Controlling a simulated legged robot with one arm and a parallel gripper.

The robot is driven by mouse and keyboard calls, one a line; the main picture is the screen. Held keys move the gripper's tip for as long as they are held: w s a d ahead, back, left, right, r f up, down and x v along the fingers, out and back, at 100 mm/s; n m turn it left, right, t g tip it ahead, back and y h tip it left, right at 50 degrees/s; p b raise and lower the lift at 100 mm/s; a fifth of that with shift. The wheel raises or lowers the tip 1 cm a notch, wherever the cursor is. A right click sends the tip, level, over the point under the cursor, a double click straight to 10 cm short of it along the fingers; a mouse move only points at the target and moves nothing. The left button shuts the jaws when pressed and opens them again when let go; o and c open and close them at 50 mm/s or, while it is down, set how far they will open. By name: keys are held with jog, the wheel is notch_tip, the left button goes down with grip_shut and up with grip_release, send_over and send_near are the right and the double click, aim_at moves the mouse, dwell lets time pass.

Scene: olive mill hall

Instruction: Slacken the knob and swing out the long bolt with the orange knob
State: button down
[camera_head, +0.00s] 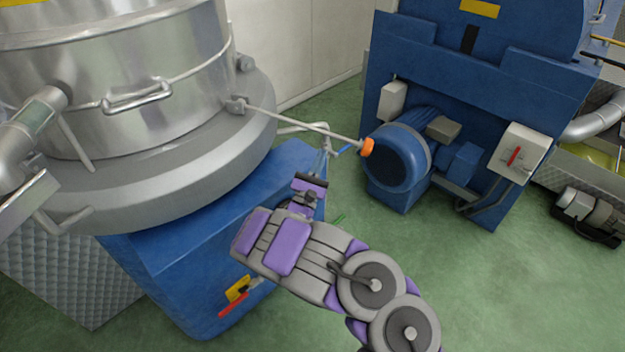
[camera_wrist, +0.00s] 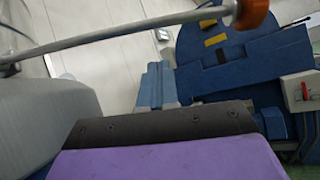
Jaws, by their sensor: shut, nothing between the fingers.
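The long bolt (camera_head: 300,121) is a thin pale rod. It runs from a bracket on the steel vessel's side out to the right, over the floor gap, and ends in an orange knob (camera_head: 367,147). In the wrist view the bolt (camera_wrist: 120,38) crosses the top, with the orange knob (camera_wrist: 252,13) at its right end, partly cut off by the upper edge. My gripper (camera_head: 322,160) is shut and empty, below and left of the knob and apart from it. In the wrist view only my dark and purple housing shows at the bottom; the fingertips are hard to make out.
The steel vessel (camera_head: 120,75) with its wide grey rim stands on a blue base (camera_head: 190,265) at left. A blue machine (camera_head: 470,100) with a round motor (camera_head: 395,158) stands behind the knob. Green floor (camera_head: 500,290) is open at lower right.

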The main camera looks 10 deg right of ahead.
jog(key=shift+w+d+r+b, duration=0.1)
jog(key=shift+d+r+b, duration=0.1)
jog(key=shift+r, duration=0.7)
jog(key=shift+d+r+b, duration=0.15)
jog(key=shift+d+r, duration=0.05)
jog(key=shift+r, duration=0.7)
jog(key=shift+r, duration=0.15)
jog(key=r, duration=0.1)
jog(key=r+p, duration=0.1)
jog(key=r, duration=0.1)
jog(key=d+r+p, duration=0.1)
jog(key=shift+s+r, duration=0.15)
jog(key=shift+s, duration=0.1)
jog(key=shift+a, duration=0.1)
